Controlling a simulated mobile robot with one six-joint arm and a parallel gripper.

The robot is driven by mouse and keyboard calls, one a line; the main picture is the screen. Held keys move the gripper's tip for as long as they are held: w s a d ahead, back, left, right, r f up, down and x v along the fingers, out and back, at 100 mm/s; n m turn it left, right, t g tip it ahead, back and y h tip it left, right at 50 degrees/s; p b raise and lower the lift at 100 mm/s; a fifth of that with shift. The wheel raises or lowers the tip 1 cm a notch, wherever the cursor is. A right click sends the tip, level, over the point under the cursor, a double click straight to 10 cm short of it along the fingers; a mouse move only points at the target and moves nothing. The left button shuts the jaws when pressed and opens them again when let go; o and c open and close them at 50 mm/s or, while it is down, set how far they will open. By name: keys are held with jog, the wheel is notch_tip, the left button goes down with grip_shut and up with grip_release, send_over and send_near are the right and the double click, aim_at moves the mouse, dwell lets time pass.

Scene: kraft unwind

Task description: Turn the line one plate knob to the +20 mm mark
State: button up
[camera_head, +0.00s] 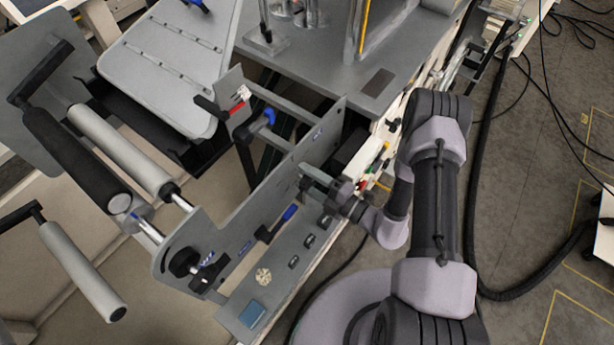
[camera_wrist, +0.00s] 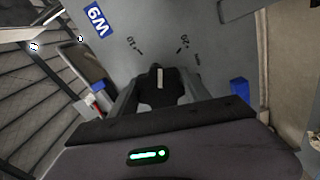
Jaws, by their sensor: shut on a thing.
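A black knob (camera_wrist: 158,91) with a white pointer line sits on a grey plate (camera_wrist: 215,57) in the wrist view. The pointer points almost straight up in the picture, between a mark that reads like 10 at the left and one that reads like 20 at the right; signs are too small to be sure. My gripper (camera_wrist: 160,86) is shut on the knob, one finger on each side. In the head view my gripper (camera_head: 311,181) is at the grey side plate (camera_head: 322,139), and the knob is hidden there.
Rollers (camera_head: 82,271) stand at the left. Floor at the right is mostly clear, with cables.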

jog(key=m, duration=0.3)
jog(key=shift+m, duration=0.3)
jog(key=shift+m+p, duration=0.35)
jog(key=shift+m, duration=1.35)
jog(key=o, duration=1.4)
jog(key=shift+d, duration=0.1)
jog(key=p+v, duration=0.2)
jog(key=v, duration=1.5)
jog(key=shift+s+f, duration=0.1)
jog(key=shift+s, duration=0.1)
